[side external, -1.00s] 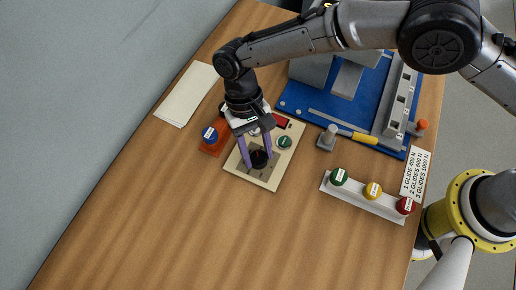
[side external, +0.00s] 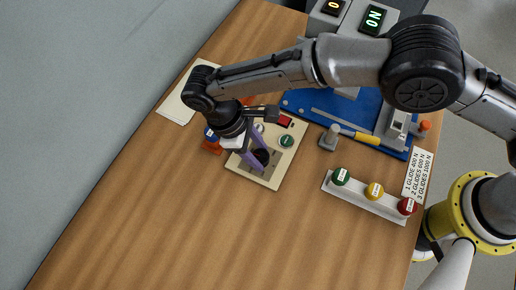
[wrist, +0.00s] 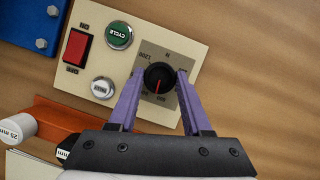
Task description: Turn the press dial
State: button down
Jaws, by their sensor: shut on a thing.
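The press dial (wrist: 159,77) is a round black knob with a red pointer line, set on a grey scale plate on a beige control panel (wrist: 185,28). It also shows in the side external view (side external: 262,156). My gripper (wrist: 158,82) has purple fingers, one on each side of the dial, and is shut on it. The red pointer points toward the gripper side of the scale. The arm covers part of the panel in the side external view.
A white rack (side external: 365,197) holds green, yellow and red capped pieces. The front wood table is clear.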

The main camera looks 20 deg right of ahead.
jog(key=n+t, duration=0.1)
jog(key=n, duration=0.2)
jog(key=n+t, duration=0.1)
jog(key=n, duration=0.2)
jog(key=shift+s+h, duration=0.2)
jog(key=shift+h, duration=0.1)
jog(key=n+t, duration=0.1)
jog(key=n, duration=0.2)
jog(key=n+t, duration=0.1)
jog(key=n, duration=0.1)
jog(key=shift+s+n+t, duration=0.1)
jog(key=shift+n+t, duration=0.2)
jog(key=shift+n, duration=0.1)
jog(key=shift+c, duration=1.7)
grip_release()
jog(key=shift+y, duration=0.4)
